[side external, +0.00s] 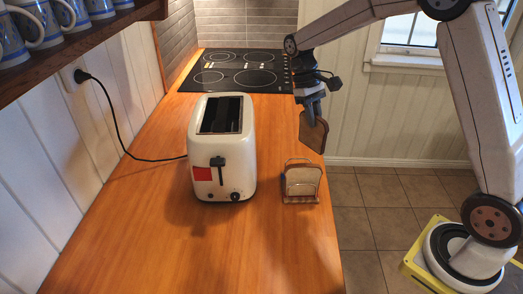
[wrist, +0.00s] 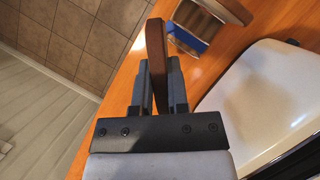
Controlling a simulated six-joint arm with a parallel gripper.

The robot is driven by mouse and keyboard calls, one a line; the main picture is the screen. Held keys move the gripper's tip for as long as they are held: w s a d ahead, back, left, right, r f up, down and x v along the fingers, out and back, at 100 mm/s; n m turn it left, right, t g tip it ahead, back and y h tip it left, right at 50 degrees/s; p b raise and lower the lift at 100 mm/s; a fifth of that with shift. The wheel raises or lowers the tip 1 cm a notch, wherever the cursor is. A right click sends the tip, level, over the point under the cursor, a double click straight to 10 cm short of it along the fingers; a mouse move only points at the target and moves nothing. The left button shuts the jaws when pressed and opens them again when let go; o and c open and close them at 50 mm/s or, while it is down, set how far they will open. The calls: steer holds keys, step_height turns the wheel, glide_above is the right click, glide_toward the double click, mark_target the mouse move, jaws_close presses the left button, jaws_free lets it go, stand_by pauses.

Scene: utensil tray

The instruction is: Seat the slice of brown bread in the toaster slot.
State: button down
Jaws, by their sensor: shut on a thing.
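A slice of brown bread (side external: 314,134) hangs from my gripper (side external: 312,112), tilted in the side view. In the wrist view the slice (wrist: 155,45) shows edge-on between the two fingers of my gripper (wrist: 160,78), which is shut on it. The slice is in the air, above and to the right of the white toaster (side external: 222,170), apart from it. The toaster's dark slot opening (side external: 222,114) faces up and looks empty, though its depth is hidden. Part of the toaster (wrist: 262,95) shows at the right of the wrist view.
A small rack (side external: 302,199) holding bread stands right of the toaster, below my gripper, near the counter's right edge. A black hob (side external: 235,74) lies behind. A black cord (side external: 115,125) runs from the left wall to the toaster. The wooden counter (side external: 170,260) is clear in front.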

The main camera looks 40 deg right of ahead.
steer(key=shift+d+n, duration=0.1)
steer(key=shift+n, duration=0.3)
steer(key=shift+w+r, duration=0.2)
steer(key=shift+w, duration=0.1)
steer(key=w+a+r+m+t+y, duration=0.1)
steer(key=w+a+r+m, duration=0.3)
steer(key=w+a+r, duration=0.3)
steer(key=w+a+r+m+y, duration=0.2)
steer(key=w+a+r+m, duration=0.3)
steer(key=a, duration=0.4)
steer(key=shift+n, duration=0.6)
steer(key=shift+s+a+f, duration=0.1)
steer(key=shift+s+f, duration=0.05)
steer(key=shift+f, duration=2.15)
steer(key=shift+s+a+f, duration=0.1)
steer(key=shift+f, duration=2.2)
steer(key=shift+f, duration=0.15)
steer(key=c, duration=0.6)
jaws_free()
steer(key=shift+r, duration=0.2)
